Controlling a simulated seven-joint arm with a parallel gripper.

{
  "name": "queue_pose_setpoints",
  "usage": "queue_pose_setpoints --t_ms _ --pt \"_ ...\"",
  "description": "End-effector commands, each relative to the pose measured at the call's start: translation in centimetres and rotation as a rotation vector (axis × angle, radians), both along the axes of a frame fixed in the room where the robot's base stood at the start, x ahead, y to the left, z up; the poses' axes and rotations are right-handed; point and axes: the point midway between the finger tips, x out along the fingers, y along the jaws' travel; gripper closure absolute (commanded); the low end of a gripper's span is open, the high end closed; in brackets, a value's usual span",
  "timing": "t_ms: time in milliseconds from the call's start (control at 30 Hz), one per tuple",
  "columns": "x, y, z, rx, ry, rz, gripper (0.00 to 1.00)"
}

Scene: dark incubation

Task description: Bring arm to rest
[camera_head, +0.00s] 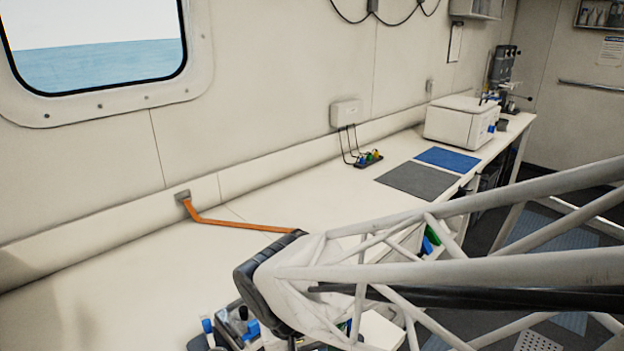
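My arm's white truss link reaches in from the right edge and ends in a white housing with a black ribbed joint, low in the middle of the view. This part is above the front of the long white bench (110,285). My gripper does not show, so its opening and anything in it cannot be seen. The arm hides part of the bench front and the floor behind it.
A white box-shaped device (462,120) stands at the bench's far end. Nearer are a blue mat (447,158), a grey mat (418,180) and a small rack (368,160). An orange strap (245,224) runs from the wall toward my arm. Bottles (208,327) stand at the bottom.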

Motion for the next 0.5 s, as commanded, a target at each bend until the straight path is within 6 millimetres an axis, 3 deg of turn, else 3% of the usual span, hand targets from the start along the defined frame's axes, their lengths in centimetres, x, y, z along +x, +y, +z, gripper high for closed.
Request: queue_pose_setpoints --t_ms 500 --pt "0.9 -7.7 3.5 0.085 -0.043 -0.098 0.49"
